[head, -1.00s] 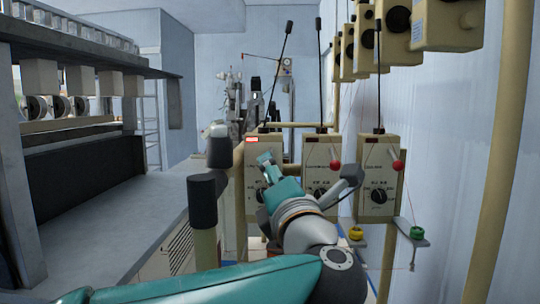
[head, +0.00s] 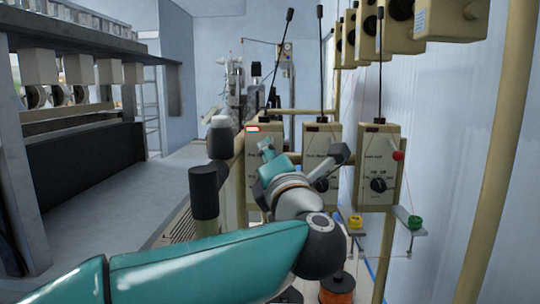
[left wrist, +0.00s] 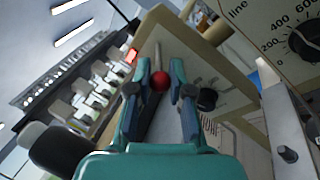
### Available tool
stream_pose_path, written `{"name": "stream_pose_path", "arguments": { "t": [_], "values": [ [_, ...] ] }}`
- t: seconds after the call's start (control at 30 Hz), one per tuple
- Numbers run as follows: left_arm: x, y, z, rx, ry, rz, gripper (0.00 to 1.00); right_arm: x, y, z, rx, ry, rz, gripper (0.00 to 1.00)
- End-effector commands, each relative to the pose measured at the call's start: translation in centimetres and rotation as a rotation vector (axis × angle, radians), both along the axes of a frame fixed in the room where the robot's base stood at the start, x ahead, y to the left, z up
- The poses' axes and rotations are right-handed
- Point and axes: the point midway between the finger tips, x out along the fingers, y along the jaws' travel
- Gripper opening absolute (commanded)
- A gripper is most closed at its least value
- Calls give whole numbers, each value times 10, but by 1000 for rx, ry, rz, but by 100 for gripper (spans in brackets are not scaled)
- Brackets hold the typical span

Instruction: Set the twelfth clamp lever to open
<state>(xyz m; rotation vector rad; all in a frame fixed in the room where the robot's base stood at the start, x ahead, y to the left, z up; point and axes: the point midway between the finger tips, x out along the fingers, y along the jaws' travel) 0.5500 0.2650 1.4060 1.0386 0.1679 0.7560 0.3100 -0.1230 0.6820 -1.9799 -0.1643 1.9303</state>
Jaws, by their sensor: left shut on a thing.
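My left gripper (head: 265,149) is in front of the leftmost of the three beige control boxes (head: 264,135) in the head view. In the left wrist view its two fingers (left wrist: 160,86) are shut on the red ball knob (left wrist: 160,80) of a clamp lever. The lever's pale rod (left wrist: 157,55) runs up from the knob along the box face (left wrist: 185,65). In the head view my arm and gripper hide this lever. Another red knob (head: 398,155) sits on the rightmost box (head: 378,150). No number marking the twelfth lever is readable. My right gripper is not in view.
A middle box (head: 321,142) stands beside the gripper. Thin black rods (head: 380,60) rise from the boxes. Dark cylinders on a post (head: 204,185) stand left of the gripper. An orange spool (head: 337,288) sits below. A beige pole (head: 497,130) is at the right.

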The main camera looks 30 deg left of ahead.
Motion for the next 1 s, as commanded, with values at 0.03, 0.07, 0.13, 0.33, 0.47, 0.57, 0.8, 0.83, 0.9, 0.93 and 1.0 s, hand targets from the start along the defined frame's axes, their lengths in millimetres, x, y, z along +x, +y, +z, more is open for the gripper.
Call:
{"name": "stream_pose_path", "arguments": {
  "t": [0.03, 0.07, 0.13, 0.33, 0.47, 0.57, 0.8, 0.83, 0.9, 0.93, 1.0],
  "values": [
    [1, 2, -1, 0, 3, -2, 0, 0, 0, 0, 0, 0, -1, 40],
    [1, 1, -1, -1, 3, -3, 0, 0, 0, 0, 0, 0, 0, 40],
    [1, -1, -1, -2, 6, -3, 0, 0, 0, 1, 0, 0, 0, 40],
    [0, -2, 4, -19, 38, -4, 0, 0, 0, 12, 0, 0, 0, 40],
    [-1, -3, 9, -44, 90, -4, 0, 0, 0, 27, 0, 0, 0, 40],
    [-1, -4, 15, -70, 145, -5, 0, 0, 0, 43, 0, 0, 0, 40],
    [-3, -5, 27, -158, 324, -4, 0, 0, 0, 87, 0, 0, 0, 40],
    [-3, -5, 28, -170, 350, -5, 0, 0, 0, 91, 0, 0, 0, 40],
    [-3, -5, 30, -199, 408, -4, 0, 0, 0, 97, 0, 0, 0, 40],
    [-3, -5, 30, -212, 433, -5, 0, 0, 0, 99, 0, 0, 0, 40],
    [-2, -5, 31, -241, 490, -5, 0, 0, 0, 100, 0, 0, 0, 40]
  ]
}}
